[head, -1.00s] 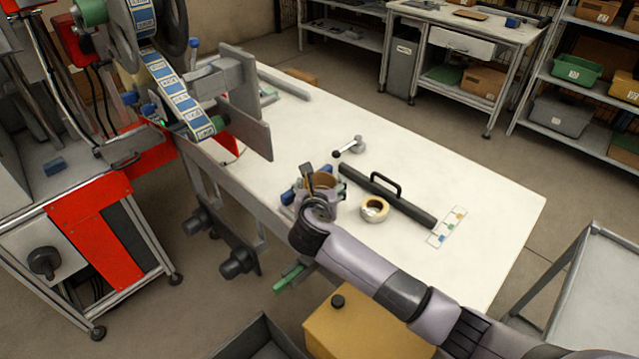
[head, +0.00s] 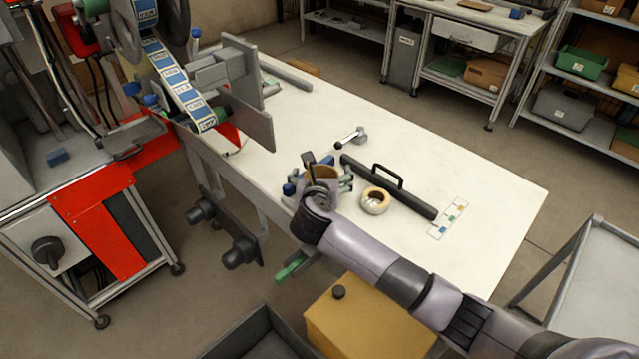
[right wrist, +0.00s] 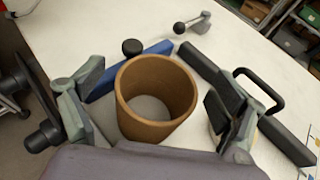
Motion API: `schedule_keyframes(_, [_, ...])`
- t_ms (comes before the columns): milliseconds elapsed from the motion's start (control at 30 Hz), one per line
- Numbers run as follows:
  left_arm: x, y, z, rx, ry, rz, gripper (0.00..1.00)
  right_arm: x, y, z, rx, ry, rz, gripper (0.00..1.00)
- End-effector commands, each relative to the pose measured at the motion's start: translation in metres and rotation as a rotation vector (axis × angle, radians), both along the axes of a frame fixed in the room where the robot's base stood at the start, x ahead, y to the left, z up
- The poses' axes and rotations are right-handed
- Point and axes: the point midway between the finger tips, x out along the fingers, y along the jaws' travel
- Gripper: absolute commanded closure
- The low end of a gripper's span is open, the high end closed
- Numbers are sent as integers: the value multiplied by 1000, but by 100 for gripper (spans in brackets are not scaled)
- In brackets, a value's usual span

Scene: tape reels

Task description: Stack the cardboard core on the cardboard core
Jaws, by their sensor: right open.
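A brown cardboard core (right wrist: 165,75) stands upright with its open top showing in the right wrist view. In the head view its brown wall (head: 319,172) shows partly behind my wrist. My right gripper (right wrist: 157,108) is open, with one finger to each side of the core and visible gaps between. In the head view the right gripper (head: 318,184) is over the table's near edge. A second separate core is not clearly seen; whether one lies below this one I cannot tell. My left gripper is not in view.
A blue bar with a black knob (right wrist: 132,48) is close behind the core. A cream tape roll (head: 375,201) and a dark bar with a handle (head: 388,186) are to the right. A small lever (head: 350,138) lies behind. The white table (head: 490,200) is bare at the far right.

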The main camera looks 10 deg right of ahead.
Motion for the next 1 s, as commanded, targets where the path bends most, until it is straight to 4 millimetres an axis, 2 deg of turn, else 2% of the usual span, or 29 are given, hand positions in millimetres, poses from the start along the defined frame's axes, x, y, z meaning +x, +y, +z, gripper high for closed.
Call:
schedule_keyframes(500, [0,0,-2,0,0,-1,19,-89,26,40,5,-1,1,9])
schedule_keyframes(700, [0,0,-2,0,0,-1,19,-105,30,48,1,-1,0,9])
schedule_keyframes(1000, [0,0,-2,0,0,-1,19,-107,30,49,0,-2,0,9])
